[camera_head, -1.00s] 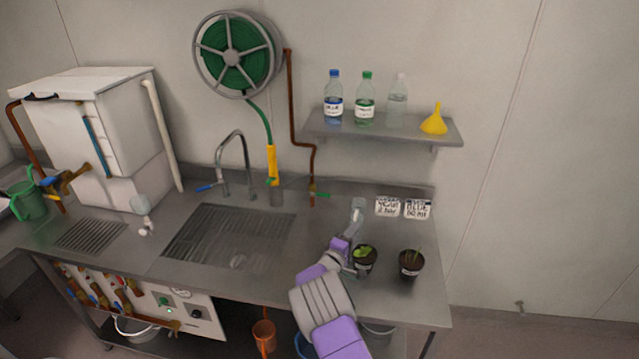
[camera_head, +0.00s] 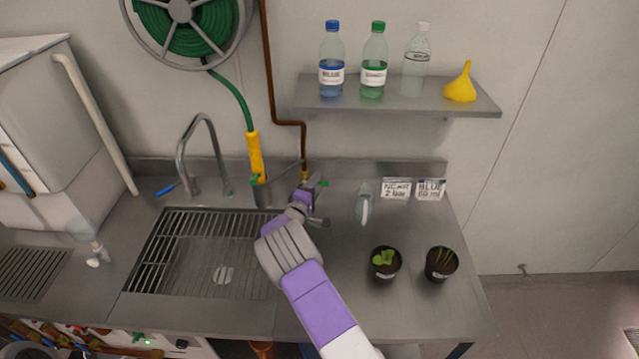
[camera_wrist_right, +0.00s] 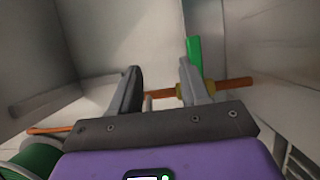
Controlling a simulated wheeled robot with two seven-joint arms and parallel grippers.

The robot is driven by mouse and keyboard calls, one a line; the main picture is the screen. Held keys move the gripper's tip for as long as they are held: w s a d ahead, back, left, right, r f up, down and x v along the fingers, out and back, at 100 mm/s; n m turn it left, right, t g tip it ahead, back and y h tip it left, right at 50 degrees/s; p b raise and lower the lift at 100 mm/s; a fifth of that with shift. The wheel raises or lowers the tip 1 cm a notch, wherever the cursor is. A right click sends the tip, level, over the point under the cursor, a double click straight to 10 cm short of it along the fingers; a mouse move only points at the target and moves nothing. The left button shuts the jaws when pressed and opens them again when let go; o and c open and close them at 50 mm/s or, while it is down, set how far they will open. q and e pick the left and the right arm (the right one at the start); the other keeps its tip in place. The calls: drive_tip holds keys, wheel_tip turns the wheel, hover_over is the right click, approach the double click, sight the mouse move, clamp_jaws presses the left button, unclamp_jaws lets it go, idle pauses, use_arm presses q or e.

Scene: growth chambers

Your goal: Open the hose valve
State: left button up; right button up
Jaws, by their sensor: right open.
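The hose valve sits on the copper pipe by the back wall, behind the sink. Its green lever (camera_head: 323,183) sticks out to the right in the head view. In the right wrist view the green lever (camera_wrist_right: 194,57) stands up beside the right-hand finger, and the brass valve body (camera_wrist_right: 182,91) is partly hidden by that finger. My right gripper (camera_head: 309,184) is open at the valve, and its fingers (camera_wrist_right: 161,80) have nothing clearly between them. I cannot tell whether a finger touches the lever. My left gripper is not in view.
The green hose reel (camera_head: 188,22) hangs above, with a yellow nozzle (camera_head: 256,157) left of the valve. The tap (camera_head: 185,150) and sink grate (camera_head: 190,250) lie to the left. Two potted plants (camera_head: 385,263) (camera_head: 441,264) stand right of my arm. Bottles (camera_head: 373,65) and a funnel (camera_head: 461,88) sit on the shelf.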

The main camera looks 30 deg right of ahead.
drive_tip(key=f+b, duration=0.2)
drive_tip(key=f, duration=0.1)
drive_tip(key=f+b, duration=0.1)
drive_tip(key=shift+w+f, duration=0.2)
drive_tip(key=shift+w, duration=0.2)
drive_tip(key=shift+f+b, duration=0.15)
drive_tip(key=shift+b, duration=0.15)
drive_tip(key=shift+w+d, duration=0.1)
drive_tip(key=shift+d, duration=0.3)
drive_tip(key=shift+x, duration=3.35)
drive_tip(key=shift+w, duration=0.1)
drive_tip(key=shift+c, duration=0.2)
clamp_jaws()
